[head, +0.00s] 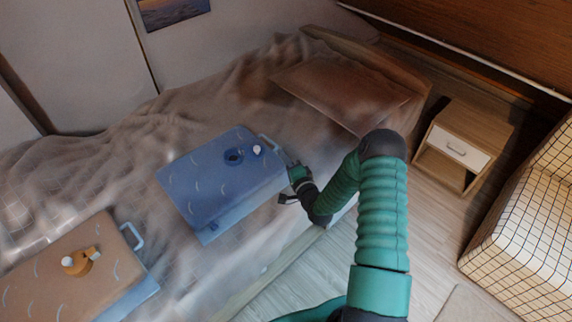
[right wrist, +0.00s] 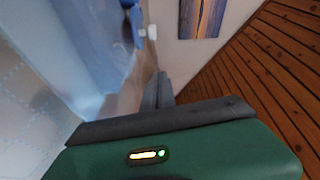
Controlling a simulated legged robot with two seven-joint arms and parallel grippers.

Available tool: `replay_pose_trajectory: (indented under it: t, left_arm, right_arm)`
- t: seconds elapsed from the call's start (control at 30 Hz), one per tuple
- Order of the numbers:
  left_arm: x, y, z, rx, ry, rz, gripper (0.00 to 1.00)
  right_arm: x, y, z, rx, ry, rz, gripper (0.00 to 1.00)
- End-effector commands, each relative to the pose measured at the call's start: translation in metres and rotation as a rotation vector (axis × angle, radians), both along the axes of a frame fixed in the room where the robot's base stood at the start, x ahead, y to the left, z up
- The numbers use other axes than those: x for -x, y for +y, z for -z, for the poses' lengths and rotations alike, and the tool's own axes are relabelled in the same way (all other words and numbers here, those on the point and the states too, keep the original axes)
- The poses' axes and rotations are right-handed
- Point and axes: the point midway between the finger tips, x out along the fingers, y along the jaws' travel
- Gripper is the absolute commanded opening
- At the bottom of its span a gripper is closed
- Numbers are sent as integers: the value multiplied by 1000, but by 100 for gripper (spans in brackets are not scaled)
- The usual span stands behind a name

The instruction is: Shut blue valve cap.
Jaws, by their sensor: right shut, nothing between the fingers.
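A blue box (head: 205,188) lies on the bed with its light-blue handle (head: 270,143) at its right end. On its top is a dark round valve opening (head: 233,157). A small blue valve cap with a white knob (head: 256,150) is just right of the opening, apart from it. In the right wrist view the cap (right wrist: 133,22) sticks out from the blue surface near the top, beyond the fingertips. My right gripper (head: 293,174) is beside the box's right edge, near the handle. Its fingers (right wrist: 158,92) are together and empty. My left gripper is not in view.
An orange-brown box (head: 55,285) with an orange valve (head: 78,262) lies at the lower left of the bed (head: 110,160). A pillow (head: 345,90) is at the bed's head. A nightstand (head: 465,140) and checked armchair (head: 530,220) stand right. Floor shows between.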

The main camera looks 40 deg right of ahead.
Motion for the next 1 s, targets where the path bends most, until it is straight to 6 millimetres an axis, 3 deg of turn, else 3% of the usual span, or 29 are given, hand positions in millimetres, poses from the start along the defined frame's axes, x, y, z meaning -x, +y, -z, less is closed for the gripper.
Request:
replay_pose_trajectory:
  t: [0.2, 0.3, 0.43, 1.0]
  left_arm:
    - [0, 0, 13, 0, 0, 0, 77]
    - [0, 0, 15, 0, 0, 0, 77]
    - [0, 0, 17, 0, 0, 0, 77]
    - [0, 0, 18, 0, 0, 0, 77]
  right_arm:
    - [-47, -11, 4, 2, -1, -1, 0]
    - [-53, 9, 7, -2, 1, -4, 0]
    - [-59, 21, 9, 0, 0, -1, 0]
    - [-65, 33, 9, 0, 2, 2, 0]
